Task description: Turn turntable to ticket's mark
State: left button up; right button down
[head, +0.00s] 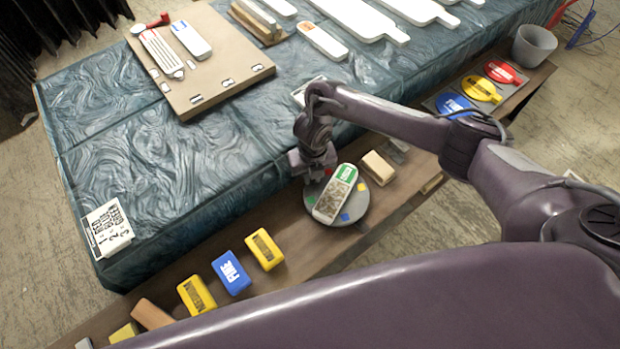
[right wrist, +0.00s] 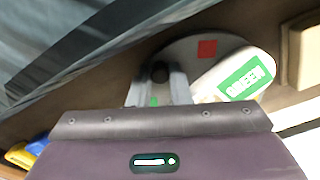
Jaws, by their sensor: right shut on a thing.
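The round grey turntable (head: 358,210) sits on the brown wooden ledge, with red, yellow and blue marks on its top. A white piece with a green label (head: 335,193) and a brownish picture lies across it; in the right wrist view the label (right wrist: 245,80) reads GREEN. My right gripper (head: 318,180) is at the turntable's back left rim. In the right wrist view its fingers (right wrist: 158,88) are on either side of a dark knob (right wrist: 160,72) on the turntable. A red mark (right wrist: 207,49) shows there too. My left gripper is out of view.
Yellow and blue blocks (head: 231,273) stand along the ledge at the left. A tan block (head: 378,167) is just right of the turntable. A numbered card (head: 107,229) is at the table's left corner. A grey bucket (head: 534,46) and coloured discs (head: 480,89) are at far right.

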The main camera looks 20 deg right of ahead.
jog(key=c, duration=1.3)
grip_release()
jog(key=shift+c, duration=0.2)
jog(key=shift+r+p, duration=0.9)
jog(key=shift+r, duration=3)
